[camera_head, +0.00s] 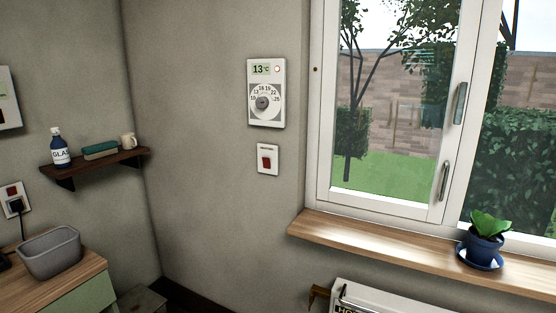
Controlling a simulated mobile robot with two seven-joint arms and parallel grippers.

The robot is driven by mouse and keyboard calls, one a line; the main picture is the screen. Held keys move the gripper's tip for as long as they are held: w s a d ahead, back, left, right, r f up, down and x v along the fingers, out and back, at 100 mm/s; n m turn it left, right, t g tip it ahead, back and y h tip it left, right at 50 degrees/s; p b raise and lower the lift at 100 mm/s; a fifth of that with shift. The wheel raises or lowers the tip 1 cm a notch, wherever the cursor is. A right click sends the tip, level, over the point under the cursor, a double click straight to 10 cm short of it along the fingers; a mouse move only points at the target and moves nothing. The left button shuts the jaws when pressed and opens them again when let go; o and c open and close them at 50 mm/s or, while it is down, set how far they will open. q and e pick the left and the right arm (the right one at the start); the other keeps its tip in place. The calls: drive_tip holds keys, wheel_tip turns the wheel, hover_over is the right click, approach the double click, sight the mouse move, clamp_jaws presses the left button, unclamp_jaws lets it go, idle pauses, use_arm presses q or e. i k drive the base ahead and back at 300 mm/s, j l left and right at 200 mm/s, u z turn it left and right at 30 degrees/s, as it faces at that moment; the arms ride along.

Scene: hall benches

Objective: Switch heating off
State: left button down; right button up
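A white thermostat (266,93) is mounted on the grey wall left of the window. Its display reads 13 °C, with a small red-ringed light or button beside it. Below the display is a round numbered scale with a grey dial knob (263,103) in the middle. Under the thermostat is a small white switch plate (268,159) with a dark red rocker; I cannot tell its position. A white radiator (390,298) shows partly at the bottom edge, with a dark label and a brownish fitting at its left end. Neither of my grippers is in view.
A wooden windowsill (350,235) juts out below the closed-looking window (400,110), with a plant in a blue pot (484,247) on it. A small shelf (95,168) holds a bottle, a green item and a mug. A grey basin (50,254) stands on the counter at lower left.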

sight(266, 162)
drive_tip(key=i+j+z, duration=0.2)
drive_tip(key=i, duration=0.35)
drive_tip(key=i+j+z, duration=0.2)
drive_tip(key=i+j, duration=0.15)
drive_tip(key=i, duration=0.15)
drive_tip(key=i+j+z, duration=0.2)
drive_tip(key=i+j, duration=0.2)
drive_tip(key=i, duration=0.15)
